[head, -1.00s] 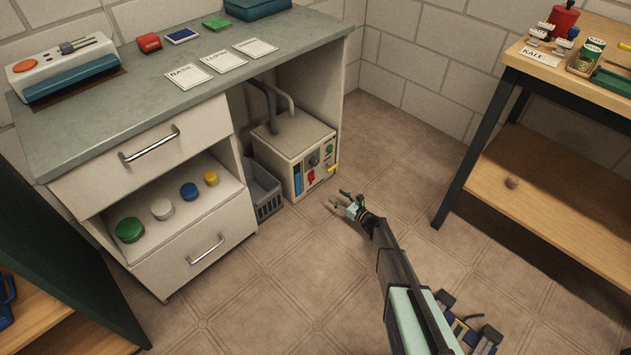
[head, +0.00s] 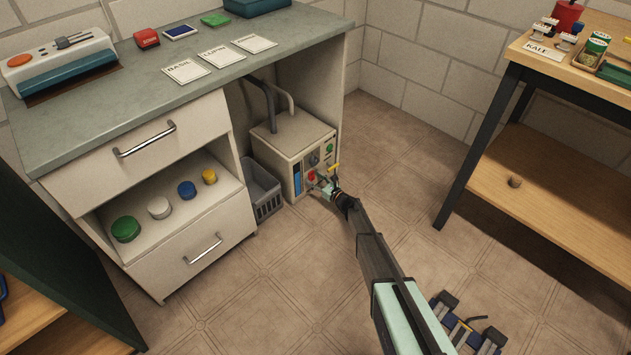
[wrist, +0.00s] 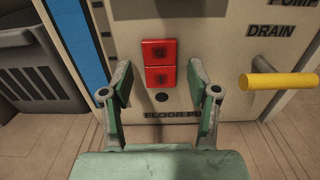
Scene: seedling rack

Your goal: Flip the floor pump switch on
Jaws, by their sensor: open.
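The floor pump box (head: 285,140) is a cream cabinet standing on the floor under the bench. Its red switch (wrist: 160,64) shows in the wrist view as two stacked red halves above a partly hidden "FLOOR P…" label (wrist: 168,115). My gripper (wrist: 160,80) is open, with one finger on either side of the switch in that view. Whether the fingers touch the panel, I cannot tell. In the head view my gripper (head: 320,184) is at the front of the box, low down, and partly covers the switch area.
A yellow drain handle (wrist: 285,81) sticks out to the right of the switch. A blue strip (wrist: 78,35) runs down the panel on the left. A grey crate (head: 264,190) stands beside the box.

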